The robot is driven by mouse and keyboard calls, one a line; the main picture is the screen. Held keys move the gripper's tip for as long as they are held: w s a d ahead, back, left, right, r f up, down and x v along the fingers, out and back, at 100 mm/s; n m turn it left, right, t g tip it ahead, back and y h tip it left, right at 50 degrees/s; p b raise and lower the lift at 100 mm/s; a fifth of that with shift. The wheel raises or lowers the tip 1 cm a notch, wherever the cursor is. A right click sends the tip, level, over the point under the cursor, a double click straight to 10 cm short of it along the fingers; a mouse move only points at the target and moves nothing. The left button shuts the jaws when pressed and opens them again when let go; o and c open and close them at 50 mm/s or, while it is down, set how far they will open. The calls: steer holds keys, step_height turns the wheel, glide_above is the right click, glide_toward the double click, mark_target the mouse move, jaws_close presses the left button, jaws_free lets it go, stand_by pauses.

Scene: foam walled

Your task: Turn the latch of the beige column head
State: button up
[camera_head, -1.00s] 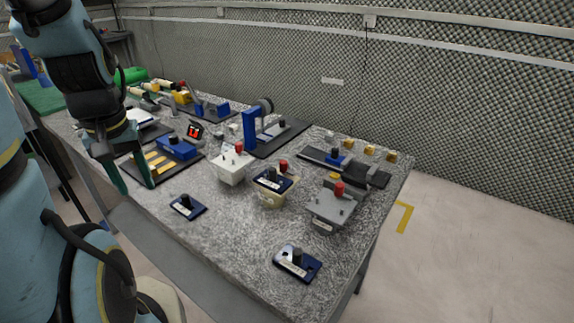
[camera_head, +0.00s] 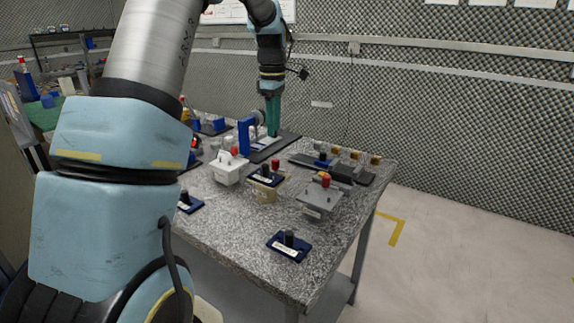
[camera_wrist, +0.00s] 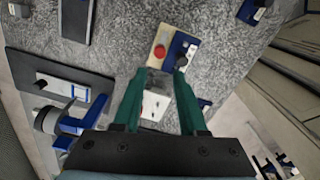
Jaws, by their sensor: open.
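The beige column head (camera_head: 263,194) stands near the middle of the table, with a dark blue plate carrying a black knob on top and a red knob behind. In the wrist view the beige head (camera_wrist: 155,38) lies just beyond the fingertips, with its red knob and blue plate seen from above. The latch itself is too small to make out clearly. My gripper (camera_head: 272,122) is open and empty, pointing down over the back of the table, behind the beige head. Its two teal fingers (camera_wrist: 160,74) are apart in the wrist view, touching nothing that I can see.
A white head (camera_head: 228,168) with a red knob stands left of the beige one; a grey head (camera_head: 320,196) stands right. A blue upright fixture (camera_head: 244,136) is close to my fingers. A navy plate with a black knob (camera_head: 289,245) lies at the front. The table's right front is mostly clear.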

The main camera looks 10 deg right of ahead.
mark_target(275, 160)
step_height(275, 160, down, 11)
steer(key=p, duration=0.2)
steer(key=shift+r+p, duration=0.15)
steer(key=shift+p, duration=0.25)
jaws_close()
